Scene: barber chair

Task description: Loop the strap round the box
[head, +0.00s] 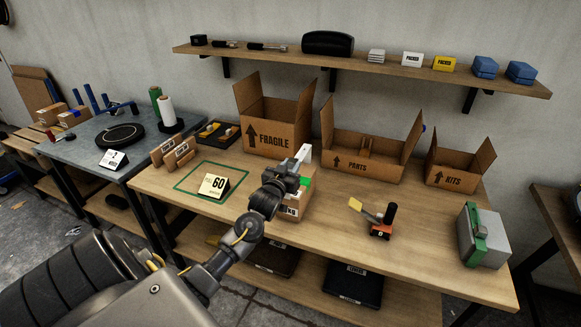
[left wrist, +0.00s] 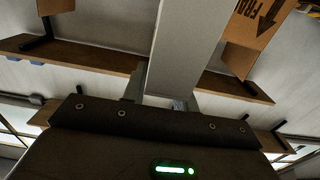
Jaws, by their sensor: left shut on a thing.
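A brown cardboard box (head: 296,207) with a partly hidden label stands on the wooden bench, largely behind my left gripper (head: 297,175). A pale upright piece (head: 303,154) stands at the gripper. In the left wrist view a long grey-white piece (left wrist: 190,55) runs up from the gripper body. My right gripper is not in view.
Open cartons marked FRAGILE (head: 270,134), PARTS (head: 355,166) and KITS (head: 452,180) line the bench's back. A small orange-and-black tool (head: 381,231) lies right of the box. A grey case with a green band (head: 487,237) stands at the right end. A card marked 60 (head: 214,185) is at left.

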